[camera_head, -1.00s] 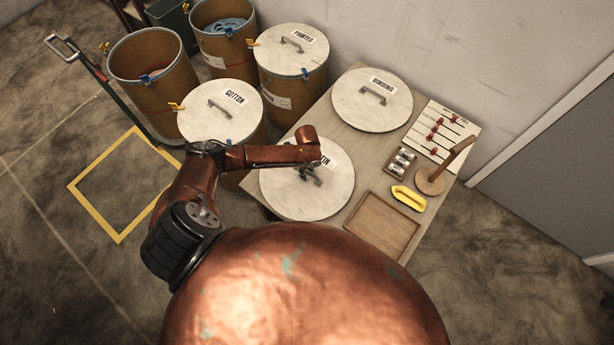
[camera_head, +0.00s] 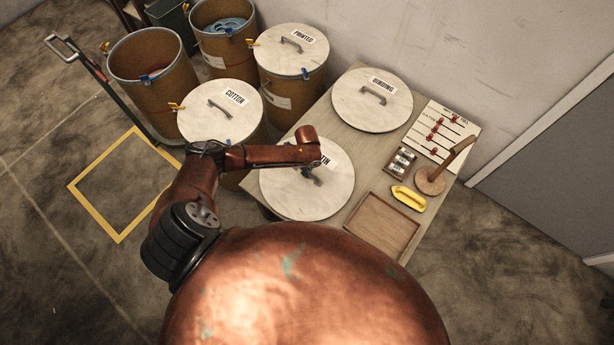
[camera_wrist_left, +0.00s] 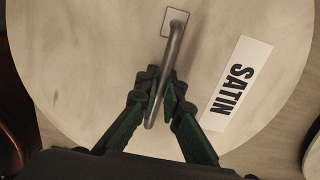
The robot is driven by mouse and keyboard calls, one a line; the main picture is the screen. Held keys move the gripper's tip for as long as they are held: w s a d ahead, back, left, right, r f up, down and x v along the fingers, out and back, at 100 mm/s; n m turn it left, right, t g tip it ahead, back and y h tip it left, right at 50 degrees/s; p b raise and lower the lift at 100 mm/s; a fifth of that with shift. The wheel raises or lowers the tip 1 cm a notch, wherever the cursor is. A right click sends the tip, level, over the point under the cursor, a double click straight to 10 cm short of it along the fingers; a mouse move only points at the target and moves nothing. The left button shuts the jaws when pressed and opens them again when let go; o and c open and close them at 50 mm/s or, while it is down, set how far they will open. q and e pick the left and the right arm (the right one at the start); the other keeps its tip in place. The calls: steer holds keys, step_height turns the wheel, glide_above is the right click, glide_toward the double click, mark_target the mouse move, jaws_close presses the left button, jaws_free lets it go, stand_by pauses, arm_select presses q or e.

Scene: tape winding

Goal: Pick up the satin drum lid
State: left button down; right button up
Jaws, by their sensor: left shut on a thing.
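The satin drum lid (camera_head: 330,200) is a pale round disc at the near left end of the table. Its label is partly hidden by my left arm in the head view, but the word SATIN reads clearly in the left wrist view (camera_wrist_left: 238,84). My left gripper (camera_head: 311,177) is over the middle of the lid. In the left wrist view my left gripper (camera_wrist_left: 160,100) is shut on the lid's grey bar handle (camera_wrist_left: 172,55), with one finger on each side. I cannot tell whether the lid is clear of the table. My right gripper is not in view.
The binding lid (camera_head: 350,105) lies farther back on the table. A wooden tray (camera_head: 372,250), a yellow object (camera_head: 408,198) and a wooden stand (camera_head: 430,182) are at its right. Drums with the cotton lid (camera_head: 200,122) and printed lid (camera_head: 275,57) stand behind left. An open drum (camera_head: 150,95) stands beyond.

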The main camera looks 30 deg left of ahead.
arm_select(q)
steer(key=shift+w+r, duration=0.1)
steer(key=shift+r, duration=0.05)
stand_by(0.3)
steer(key=shift+r, duration=0.55)
step_height(320, 180, up, 3)
steer(key=shift+f+p, duration=0.1)
steer(key=shift+p, duration=0.45)
steer(key=d+r, duration=0.2)
steer(key=d+r+p, duration=0.1)
steer(key=d+r, duration=0.1)
steer(key=r, duration=0.1)
steer(key=shift+d+r, duration=0.1)
steer(key=shift+d, duration=0.2)
steer(key=s+d+r+p, duration=0.1)
steer(key=d+r, duration=0.3)
steer(key=d, duration=0.5)
steer(key=shift+d+r, duration=0.15)
steer(key=shift+d, duration=0.05)
